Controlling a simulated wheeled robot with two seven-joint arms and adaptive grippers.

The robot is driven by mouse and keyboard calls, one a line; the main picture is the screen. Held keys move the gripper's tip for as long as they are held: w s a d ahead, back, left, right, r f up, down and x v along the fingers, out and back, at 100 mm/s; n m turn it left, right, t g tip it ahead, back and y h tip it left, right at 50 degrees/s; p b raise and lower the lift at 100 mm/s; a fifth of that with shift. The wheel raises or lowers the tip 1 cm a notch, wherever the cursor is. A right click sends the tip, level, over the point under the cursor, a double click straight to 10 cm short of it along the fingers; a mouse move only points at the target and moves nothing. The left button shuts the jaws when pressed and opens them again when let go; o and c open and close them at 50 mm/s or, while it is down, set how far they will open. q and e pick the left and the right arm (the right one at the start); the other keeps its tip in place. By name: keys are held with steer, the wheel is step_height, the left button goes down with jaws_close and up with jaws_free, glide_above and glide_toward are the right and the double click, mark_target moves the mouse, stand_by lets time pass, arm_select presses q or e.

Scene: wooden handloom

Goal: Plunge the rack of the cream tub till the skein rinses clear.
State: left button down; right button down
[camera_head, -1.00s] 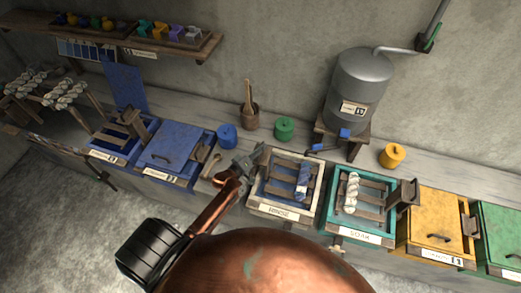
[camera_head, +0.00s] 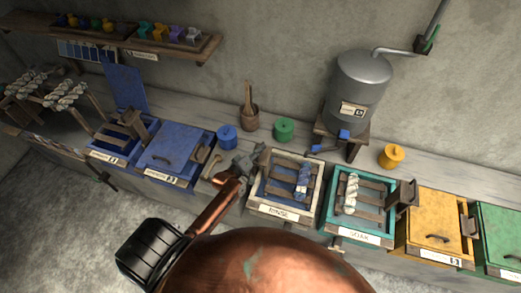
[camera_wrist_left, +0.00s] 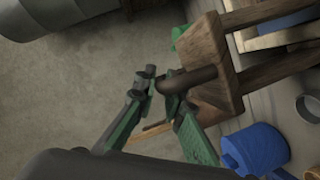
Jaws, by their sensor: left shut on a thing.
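The cream tub (camera_head: 252,205), labelled RINSE, stands in the middle of the bench. A wooden rack with slats sits in it, and a blue and white skein (camera_head: 302,182) hangs over the slats at its right side. My left gripper (camera_head: 250,160) is at the tub's upper left corner, shut on the rack's handle. In the left wrist view the green fingers (camera_wrist_left: 163,85) close around a dark round handle (camera_wrist_left: 192,78) that sticks out of a wooden block (camera_wrist_left: 226,72). My right gripper is not in view.
Right of the cream tub is a teal SOAK tub (camera_head: 328,231) with a pale skein, then a yellow lidded tub (camera_head: 435,222). Blue tubs (camera_head: 175,150) stand to the left. A metal tank (camera_head: 362,85) and small pots (camera_head: 284,129) stand behind.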

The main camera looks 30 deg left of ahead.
arm_select(q)
step_height(320, 180, up, 3)
steer(key=shift+w+p, duration=0.1)
steer(key=shift+p, duration=0.7)
steer(key=shift+f, duration=0.1)
steer(key=c, duration=2)
jaws_free()
steer(key=shift+s, duration=0.2)
steer(key=v, duration=1.1)
steer(key=shift+s, duration=0.35)
